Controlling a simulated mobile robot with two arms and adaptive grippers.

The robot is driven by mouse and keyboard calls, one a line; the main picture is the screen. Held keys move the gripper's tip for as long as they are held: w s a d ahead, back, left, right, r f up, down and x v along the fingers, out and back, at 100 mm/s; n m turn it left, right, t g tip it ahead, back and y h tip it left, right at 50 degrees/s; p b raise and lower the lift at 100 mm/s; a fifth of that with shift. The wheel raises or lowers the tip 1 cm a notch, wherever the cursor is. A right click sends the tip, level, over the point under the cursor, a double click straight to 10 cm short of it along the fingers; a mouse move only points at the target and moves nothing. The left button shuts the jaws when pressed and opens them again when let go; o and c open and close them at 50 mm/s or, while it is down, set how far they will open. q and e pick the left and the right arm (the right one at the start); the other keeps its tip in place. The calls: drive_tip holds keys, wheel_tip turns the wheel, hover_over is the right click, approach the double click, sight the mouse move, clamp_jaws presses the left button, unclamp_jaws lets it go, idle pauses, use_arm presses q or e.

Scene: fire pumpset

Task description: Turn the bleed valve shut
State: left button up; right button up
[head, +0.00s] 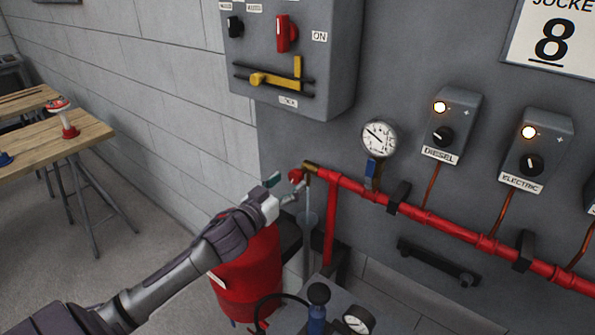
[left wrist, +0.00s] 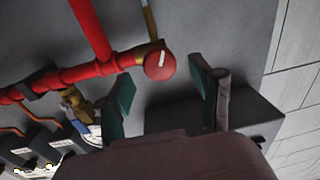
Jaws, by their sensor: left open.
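The bleed valve has a round red knob (head: 296,175) at the left end of the red pipe, on a brass fitting (head: 311,167). In the left wrist view the knob (left wrist: 160,66) faces me and carries a white mark. My left gripper (head: 280,187) is open just left of the knob in the head view. In the left wrist view its green-padded fingers (left wrist: 163,82) stand on either side of the knob's near side, with gaps visible. A thin pale vertical line (head: 307,240) runs below the fitting; I cannot tell whether it is water or a tube. My right gripper is not in view.
The red pipe (head: 440,223) runs right along the grey wall. A gauge (head: 379,138) on a blue-handled valve stands above it. A grey switch box (head: 292,55) hangs above. A red tank (head: 248,275) stands below my left arm. A wooden table (head: 40,140) is far left.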

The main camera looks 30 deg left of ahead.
sight(294, 178)
use_arm(q)
drive_tip(key=shift+w+p, duration=0.45)
drive_tip(key=shift+w, duration=1.9)
drive_tip(key=c, duration=1.1)
